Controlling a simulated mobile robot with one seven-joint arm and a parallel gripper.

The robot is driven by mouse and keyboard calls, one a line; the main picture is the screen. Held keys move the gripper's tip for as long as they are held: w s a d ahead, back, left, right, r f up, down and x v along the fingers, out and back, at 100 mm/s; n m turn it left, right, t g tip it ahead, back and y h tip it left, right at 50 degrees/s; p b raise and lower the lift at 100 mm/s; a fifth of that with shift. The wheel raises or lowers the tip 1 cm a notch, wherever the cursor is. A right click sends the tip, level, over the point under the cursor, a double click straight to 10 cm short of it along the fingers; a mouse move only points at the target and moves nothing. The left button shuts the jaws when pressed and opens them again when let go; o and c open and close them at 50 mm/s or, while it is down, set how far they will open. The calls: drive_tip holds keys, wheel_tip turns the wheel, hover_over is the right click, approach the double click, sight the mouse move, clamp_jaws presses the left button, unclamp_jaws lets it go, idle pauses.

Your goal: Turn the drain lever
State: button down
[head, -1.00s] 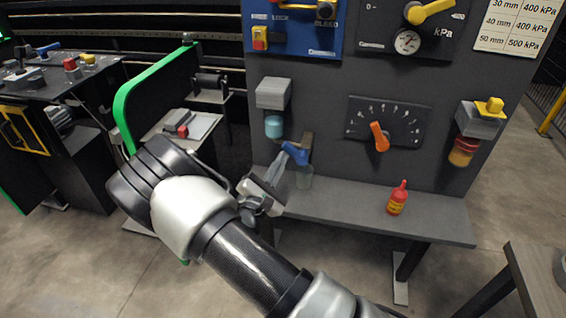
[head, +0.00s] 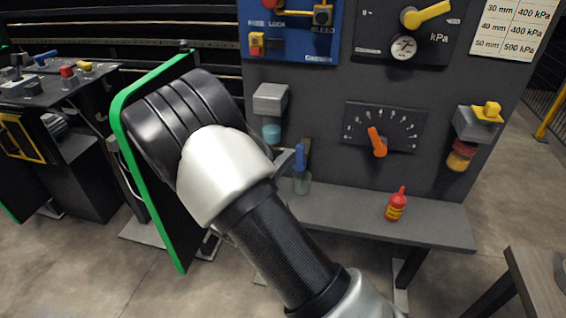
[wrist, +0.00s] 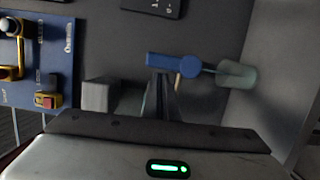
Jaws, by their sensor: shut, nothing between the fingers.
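The drain lever is a short blue handle (head: 300,156) on the front of the panel, below the grey filter block (head: 269,98). It stands about upright in the head view, over a clear cup (head: 302,184). In the wrist view the lever (wrist: 168,61) lies sideways, with its round hub on the right and the pale cup (wrist: 237,75) beyond. My gripper (wrist: 163,78) is shut and empty, its tips right at the lever's handle; whether they touch it I cannot tell. In the head view my wrist hides most of the gripper, just left of the lever.
A grey shelf (head: 420,225) runs below the panel and bears a red bottle (head: 396,204). An orange pointer dial (head: 377,142) is right of the lever. A green-edged board (head: 120,104) stands close beside my wrist on the left.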

drive_tip(key=shift+d+r+m, duration=0.1)
drive_tip(key=shift+r+m, duration=0.05)
drive_tip(key=shift+m, duration=0.25)
idle(0.3)
drive_tip(key=s+a, duration=0.7)
drive_tip(key=a, duration=0.2)
drive_tip(key=shift+s, duration=0.2)
